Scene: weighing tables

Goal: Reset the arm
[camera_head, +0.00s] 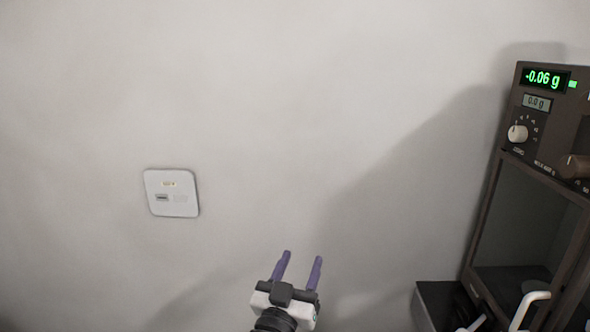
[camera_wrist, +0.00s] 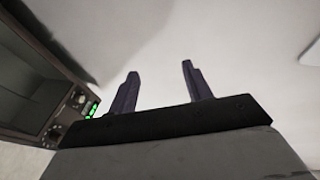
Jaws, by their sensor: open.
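My gripper (camera_head: 299,258) is at the bottom middle of the head view, pointing up in front of the pale wall. Its two purple fingers stand apart with nothing between them. In the wrist view my gripper (camera_wrist: 159,70) also shows its two dark fingers spread, with only pale wall behind them. It touches nothing that I can see. Most of my arm is outside the head view.
A dark weighing balance (camera_head: 489,190) stands at the right, its green display (camera_head: 543,79) reading -0.06 g. It also shows tilted at the left of the wrist view (camera_wrist: 62,83). A white socket plate (camera_head: 171,205) is on the wall at left. The space between is clear.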

